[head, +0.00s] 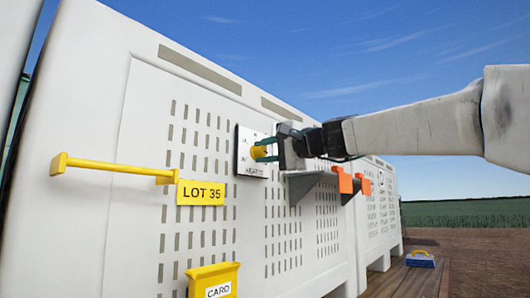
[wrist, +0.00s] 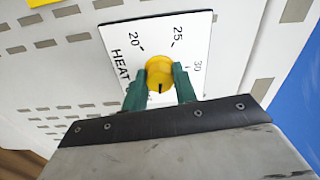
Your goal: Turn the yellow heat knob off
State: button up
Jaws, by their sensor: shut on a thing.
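The yellow heat knob (head: 259,151) sits on a white plate (head: 252,166) lettered HEAT, on the face of a white slotted panel. In the wrist view the knob (wrist: 159,74) lies between the two green fingers of my gripper (wrist: 160,80), which are shut on its sides. A dark mark on the knob points to the bottom of the picture. The plate in the wrist view (wrist: 120,40) shows the numbers 20, 25 and 30 around the knob. My gripper (head: 266,150) reaches the knob from the right in the head view. Part of the plate is hidden behind my gripper.
A yellow bar handle (head: 110,167) and a LOT 35 sign (head: 201,193) are left of the plate. A yellow CARD holder (head: 212,281) is below. A grey shelf bracket (head: 303,186) and orange pieces (head: 346,183) stick out to the right. A blue box (head: 420,259) lies on the wooden deck.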

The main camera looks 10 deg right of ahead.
jog(key=shift+m, duration=2.1)
jog(key=o, duration=1)
jog(key=shift+d, duration=0.1)
jog(key=v, duration=0.7)
jog(key=shift+s+d, duration=0.25)
jog(key=shift+s, duration=0.05)
